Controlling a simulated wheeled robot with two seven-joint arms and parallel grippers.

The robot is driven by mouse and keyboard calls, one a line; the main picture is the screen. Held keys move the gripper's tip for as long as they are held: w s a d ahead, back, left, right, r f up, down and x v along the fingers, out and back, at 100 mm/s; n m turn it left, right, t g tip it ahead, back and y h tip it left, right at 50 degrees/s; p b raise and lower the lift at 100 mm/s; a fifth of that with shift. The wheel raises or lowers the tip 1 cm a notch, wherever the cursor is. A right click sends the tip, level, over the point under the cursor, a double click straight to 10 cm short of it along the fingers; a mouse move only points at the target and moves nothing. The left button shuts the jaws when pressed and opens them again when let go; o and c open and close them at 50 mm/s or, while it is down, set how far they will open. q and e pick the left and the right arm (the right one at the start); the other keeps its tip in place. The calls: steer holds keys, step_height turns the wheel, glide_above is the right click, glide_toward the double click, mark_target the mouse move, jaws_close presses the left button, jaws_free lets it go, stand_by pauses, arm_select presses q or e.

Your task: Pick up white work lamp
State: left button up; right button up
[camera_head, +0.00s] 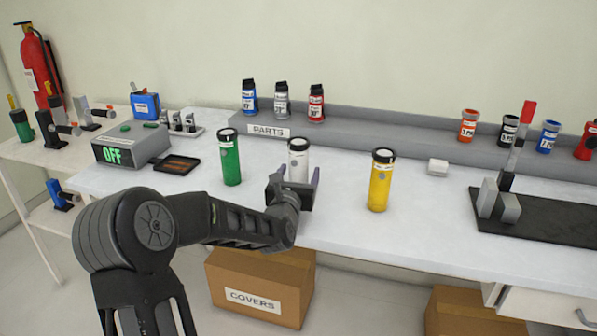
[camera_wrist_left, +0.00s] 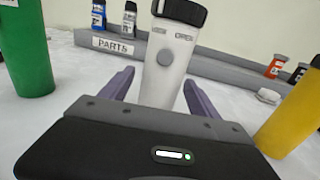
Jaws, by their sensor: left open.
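The white work lamp (camera_head: 298,158) is a white cylinder with a black cap. It stands upright on the white workbench, between a green lamp (camera_head: 229,158) and a yellow lamp (camera_head: 380,182). My left gripper (camera_head: 294,178) is open in front of it, and its arm hides the lamp's lower part in the head view. In the left wrist view the white lamp (camera_wrist_left: 170,55) rises between the two purple fingers of my left gripper (camera_wrist_left: 152,92). The fingers stand apart from its sides. My right gripper is not in view.
A grey shelf labelled PARTS (camera_head: 350,132) runs along the back with several small canisters. A grey box reading OFF (camera_head: 130,146) and a black tray (camera_head: 176,164) are at left. A black plate with a grey fixture (camera_head: 545,218) is at right. Cardboard boxes stand below.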

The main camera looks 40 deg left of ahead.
arm_select(q)
steer(key=shift+c, duration=0.5)
jaws_close()
stand_by(0.4)
